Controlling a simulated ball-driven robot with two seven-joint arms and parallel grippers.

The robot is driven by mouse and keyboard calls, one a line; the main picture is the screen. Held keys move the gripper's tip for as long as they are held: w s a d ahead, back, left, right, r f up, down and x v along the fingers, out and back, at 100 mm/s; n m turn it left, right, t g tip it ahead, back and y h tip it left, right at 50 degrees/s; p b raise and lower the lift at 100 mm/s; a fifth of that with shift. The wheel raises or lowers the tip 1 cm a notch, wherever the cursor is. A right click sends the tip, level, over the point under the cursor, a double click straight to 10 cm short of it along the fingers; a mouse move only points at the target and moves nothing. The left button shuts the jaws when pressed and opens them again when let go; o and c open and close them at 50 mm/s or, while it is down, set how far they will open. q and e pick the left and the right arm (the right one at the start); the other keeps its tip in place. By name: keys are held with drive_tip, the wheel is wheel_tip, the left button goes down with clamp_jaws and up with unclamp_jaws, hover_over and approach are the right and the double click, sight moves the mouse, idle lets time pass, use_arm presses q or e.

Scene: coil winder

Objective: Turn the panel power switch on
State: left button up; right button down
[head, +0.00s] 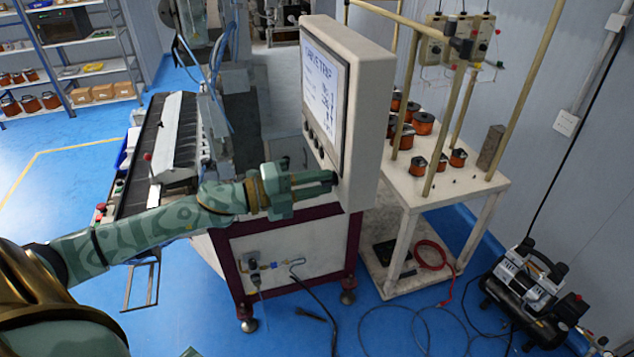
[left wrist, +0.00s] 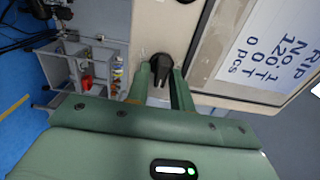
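In the left wrist view a black rotary switch (left wrist: 160,68) sits on the panel face. My left gripper (head: 325,181) is at the panel's lower part. In the left wrist view its two green fingers (left wrist: 161,82) stand apart, one on each side of the switch. I cannot tell whether they touch it. The gripper hides the lower switch in the head view. My right gripper is out of view.
The panel stands on a machine with a dark red frame (head: 240,275). A white table (head: 410,190) with copper spools is to its right. Shelves (head: 100,60) stand far left.

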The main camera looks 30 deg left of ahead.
use_arm(q)
drive_tip(key=shift+o, duration=0.5)
drive_tip(key=b+v, duration=0.1)
drive_tip(key=v, duration=1.5)
drive_tip(key=shift+s, duration=0.15)
